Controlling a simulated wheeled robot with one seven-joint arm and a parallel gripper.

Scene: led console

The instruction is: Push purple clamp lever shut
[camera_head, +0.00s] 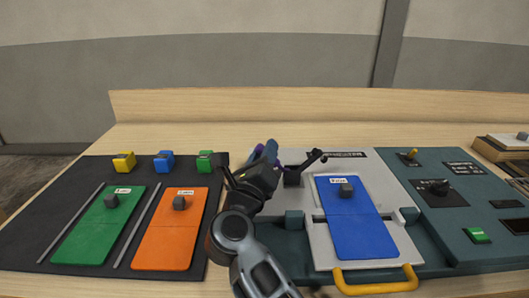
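A small purple part (259,148), which looks like the tip of the purple clamp lever, shows just behind and above my gripper. Most of that lever and its base are hidden by my gripper and wrist. My gripper (238,173) is dark and sits over the left edge of the console, pointing away and to the left. Its finger gap is too small and overlapped to read. I cannot tell whether it touches the lever. A black lever (312,160) stands tilted up to the right on the light plate, a little right of my gripper.
The console (437,212) carries a blue board (353,232), a yellow handle (376,282), a green button (477,235) and knobs. On the dark mat (52,222) at left lie a green board (104,233), an orange board (170,243) and yellow, blue and green blocks (163,161).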

